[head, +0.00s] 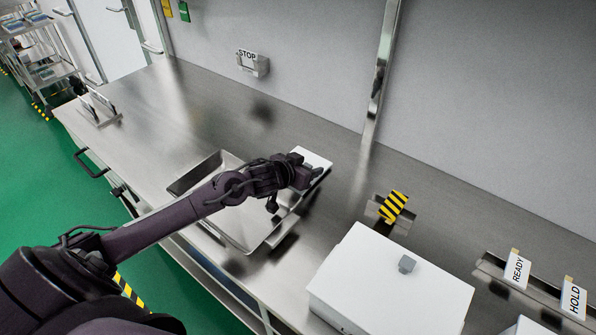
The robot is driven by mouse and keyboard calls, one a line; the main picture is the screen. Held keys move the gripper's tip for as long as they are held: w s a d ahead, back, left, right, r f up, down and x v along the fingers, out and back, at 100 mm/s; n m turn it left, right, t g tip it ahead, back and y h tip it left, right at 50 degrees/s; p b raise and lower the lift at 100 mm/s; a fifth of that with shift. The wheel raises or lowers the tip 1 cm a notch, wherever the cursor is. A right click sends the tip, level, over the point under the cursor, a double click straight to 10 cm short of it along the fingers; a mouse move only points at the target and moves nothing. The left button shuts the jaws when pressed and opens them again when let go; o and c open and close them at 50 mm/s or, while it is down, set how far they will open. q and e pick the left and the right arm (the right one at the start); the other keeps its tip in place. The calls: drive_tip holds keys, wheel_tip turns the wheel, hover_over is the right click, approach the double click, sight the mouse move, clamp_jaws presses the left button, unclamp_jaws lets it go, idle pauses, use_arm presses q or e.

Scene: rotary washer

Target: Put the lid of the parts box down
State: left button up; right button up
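A white box (350,302) stands on the steel bench at the lower right, its front running toward the bottom edge. The finger opening is hidden by the viewing angle. My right gripper is not in view.
The metal tray (187,180) is sunk in or set on the bench (165,115). A yellow-black striped piece (394,206) stands behind the box. READY (516,269) and HOLD (573,298) signs are at right; a STOP holder (252,63) is on the wall.

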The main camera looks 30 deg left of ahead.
use_arm(q)
drive_tip(key=c, duration=1)
clamp_jaws()
drive_tip(key=shift+r, duration=0.15)
